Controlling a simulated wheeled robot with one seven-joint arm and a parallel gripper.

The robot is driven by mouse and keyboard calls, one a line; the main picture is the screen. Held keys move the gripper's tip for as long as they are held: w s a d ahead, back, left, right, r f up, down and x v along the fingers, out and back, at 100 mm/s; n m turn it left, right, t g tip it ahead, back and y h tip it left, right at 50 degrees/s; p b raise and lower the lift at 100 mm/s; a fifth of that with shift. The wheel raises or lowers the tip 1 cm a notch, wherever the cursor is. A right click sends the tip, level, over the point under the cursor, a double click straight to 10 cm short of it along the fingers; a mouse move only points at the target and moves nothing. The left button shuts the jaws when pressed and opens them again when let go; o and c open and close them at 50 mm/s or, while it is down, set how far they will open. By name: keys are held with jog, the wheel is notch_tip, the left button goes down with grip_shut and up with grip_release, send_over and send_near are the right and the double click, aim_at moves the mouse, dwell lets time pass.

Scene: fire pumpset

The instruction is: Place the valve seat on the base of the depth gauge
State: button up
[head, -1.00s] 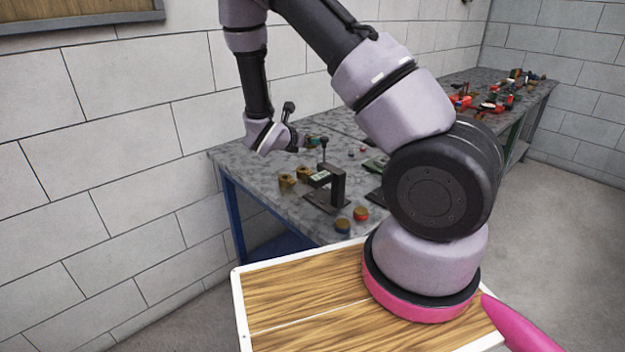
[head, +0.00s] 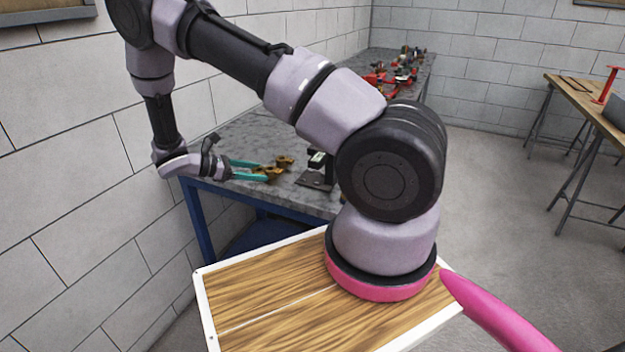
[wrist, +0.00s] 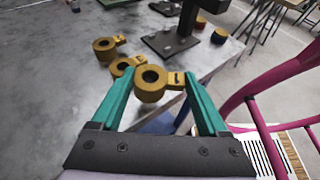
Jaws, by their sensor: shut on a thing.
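My gripper (wrist: 156,80), with teal fingers, is shut on a brass ring with a side tab, the valve seat (wrist: 150,92), in the wrist view. The fingers also show in the head view (head: 252,171), at the table's near left end. Two similar brass rings with tabs lie on the table just beyond it, one farther left (wrist: 104,49) and one partly hidden behind the held ring (wrist: 122,66). The depth gauge is a dark stand (wrist: 188,18) on a flat dark base (wrist: 166,44), beyond and right of my gripper. My arm partly hides it in the head view (head: 316,181).
Small round parts with yellow (wrist: 219,36) and red (wrist: 200,22) tops stand right of the gauge base near the table edge. The grey tabletop (wrist: 50,110) is clear at left. Red tools (head: 388,76) lie on the far table. A block wall (head: 60,150) borders the left.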

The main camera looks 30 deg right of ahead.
jog(key=s, duration=0.1)
send_over(310, 181)
jog(key=a, duration=0.4)
jog(key=shift+w+d+f+m+g, duration=0.25)
jog(key=shift+f+m+g, duration=0.15)
jog(key=shift+f, duration=0.15)
jog(key=d, duration=0.4)
jog(key=shift+s, duration=0.3)
jog(key=shift+a+f, duration=0.15)
jog(key=shift+f, duration=0.55)
jog(key=shift+w, duration=0.1)
jog(key=shift+f, duration=0.15)
jog(key=o, duration=1.6)
